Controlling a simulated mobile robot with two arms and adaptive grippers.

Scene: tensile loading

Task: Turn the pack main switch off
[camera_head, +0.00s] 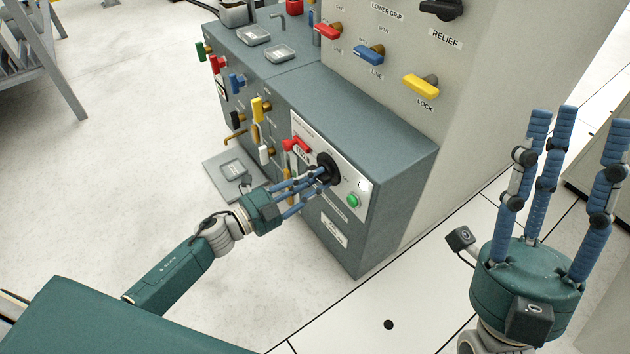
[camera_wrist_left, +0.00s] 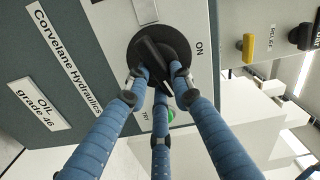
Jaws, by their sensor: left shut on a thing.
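The pack main switch (camera_head: 327,168) is a black rotary switch on the light panel at the end of the green-grey cabinet. In the left wrist view its round black base and bar handle (camera_wrist_left: 160,52) show.
A green button (camera_head: 353,200) and a red handle (camera_head: 297,145) are near the switch. Several coloured valve levers line the cabinet's left side. The taller panel has a yellow lock lever (camera_head: 421,86) and a black relief knob (camera_head: 441,9).

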